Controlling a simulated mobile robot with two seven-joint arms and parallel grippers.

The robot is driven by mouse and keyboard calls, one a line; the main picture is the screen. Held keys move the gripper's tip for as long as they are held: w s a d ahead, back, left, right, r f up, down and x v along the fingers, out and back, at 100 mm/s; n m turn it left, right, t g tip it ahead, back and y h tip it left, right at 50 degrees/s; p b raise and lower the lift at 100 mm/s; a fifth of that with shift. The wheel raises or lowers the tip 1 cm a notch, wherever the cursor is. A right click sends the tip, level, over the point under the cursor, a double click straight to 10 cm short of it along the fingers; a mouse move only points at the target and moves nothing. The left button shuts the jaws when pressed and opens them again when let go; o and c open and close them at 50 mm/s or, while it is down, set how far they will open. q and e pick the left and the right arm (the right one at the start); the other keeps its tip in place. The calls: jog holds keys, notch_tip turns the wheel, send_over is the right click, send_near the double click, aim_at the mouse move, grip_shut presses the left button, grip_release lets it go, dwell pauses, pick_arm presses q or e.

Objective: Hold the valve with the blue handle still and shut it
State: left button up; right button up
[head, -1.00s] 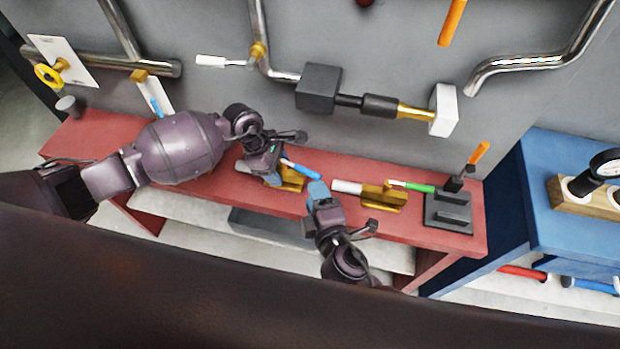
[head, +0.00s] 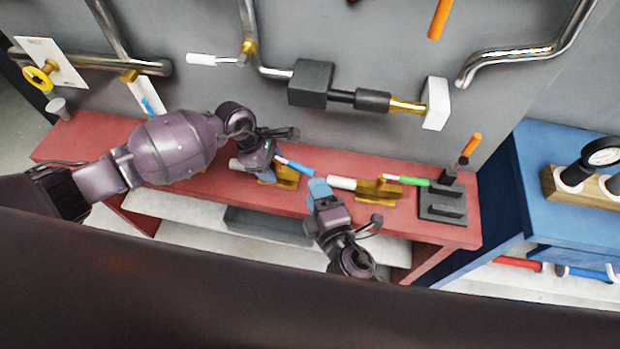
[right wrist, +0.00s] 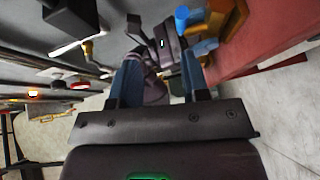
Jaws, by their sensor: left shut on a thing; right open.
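The valve with the blue handle has a brass body (head: 288,179) and lies on the red bench in the head view. Its blue handle (head: 299,167) points right, roughly along the body. My left gripper (head: 267,164) is shut on this valve at its left side and hides part of it. My right gripper (head: 319,190) is open and empty, just right of the blue handle's tip. In the right wrist view its two blue fingers (right wrist: 160,75) stand apart, with the blue handle (right wrist: 190,17) beyond them, by the brass body (right wrist: 233,20).
A second brass valve (head: 378,190) with a green handle lies close right of my right gripper. A dark stand (head: 443,206) with an orange-handled piece is further right. Pipes (head: 345,96) run along the wall behind the red bench (head: 200,184).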

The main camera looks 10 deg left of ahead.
jog(key=w+a+r+n+y, duration=0.2)
jog(key=w+r+n, duration=0.1)
jog(key=w+r, duration=0.25)
jog(key=s+a+r+n+g+y, duration=0.2)
jog(key=a+r+n+g+y, duration=0.35)
jog(key=r+n, duration=0.35)
jog(key=s+a+r+n+g+y, duration=0.1)
jog(key=a+r+n+g+y, duration=0.45)
jog(key=n, duration=0.55)
jog(key=n+h, duration=0.5)
jog(key=h, duration=1.3)
send_near(304, 168)
jog(key=shift+y, duration=0.3)
jog(key=x, duration=0.8)
jog(key=shift+w+d+f, duration=0.15)
jog(key=shift+w+f, duration=0.05)
jog(key=shift+f, duration=0.2)
